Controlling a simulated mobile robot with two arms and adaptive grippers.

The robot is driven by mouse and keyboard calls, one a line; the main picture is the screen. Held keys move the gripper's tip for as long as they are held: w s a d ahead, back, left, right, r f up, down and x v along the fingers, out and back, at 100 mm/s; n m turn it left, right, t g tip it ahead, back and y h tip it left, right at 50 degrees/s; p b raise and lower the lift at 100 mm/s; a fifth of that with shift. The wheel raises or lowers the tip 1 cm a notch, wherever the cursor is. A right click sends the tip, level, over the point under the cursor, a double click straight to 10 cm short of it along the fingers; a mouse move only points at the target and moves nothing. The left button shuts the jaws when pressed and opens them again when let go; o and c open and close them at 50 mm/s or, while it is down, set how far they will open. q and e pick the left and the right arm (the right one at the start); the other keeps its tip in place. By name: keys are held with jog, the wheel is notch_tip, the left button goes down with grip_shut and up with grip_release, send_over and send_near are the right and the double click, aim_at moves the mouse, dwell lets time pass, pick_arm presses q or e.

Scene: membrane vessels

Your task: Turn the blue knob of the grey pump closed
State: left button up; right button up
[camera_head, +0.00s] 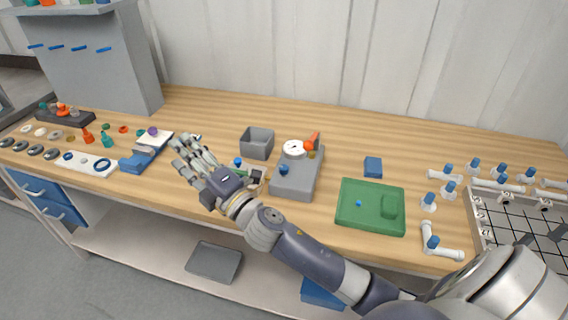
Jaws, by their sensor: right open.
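The grey pump (297,184) is a low grey block in the middle of the table. It carries a white round gauge (294,149), an orange lever (311,141) and a dark blue knob (284,169) on its near left part. The knob's exact turn is too small to tell. My right gripper (186,152) is open, to the left of the pump, with its fingers pointing up and left, away from it. It is apart from the knob. My left gripper is not in view.
A grey open bin (257,142) stands behind and left of the pump. A green block unit (370,222) and a small blue box (373,167) lie to the right. Small parts cover the table's left side; white pipes with blue valves (429,201) stand far right.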

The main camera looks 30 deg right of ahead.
jog(key=w+a+r+n+g+y, duration=0.1)
jog(key=a+r+n+g+y, duration=0.25)
jog(key=a+n+y, duration=0.65)
jog(key=n+g+h, duration=1.6)
jog(key=n, duration=0.4)
send_over(284, 167)
notch_tip(284, 167, down, 9)
notch_tip(284, 167, down, 8)
jog(key=p, duration=0.2)
jog(key=shift+f+p, duration=0.15)
jog(key=shift+p, duration=0.15)
jog(key=shift+f, duration=0.75)
grip_shut()
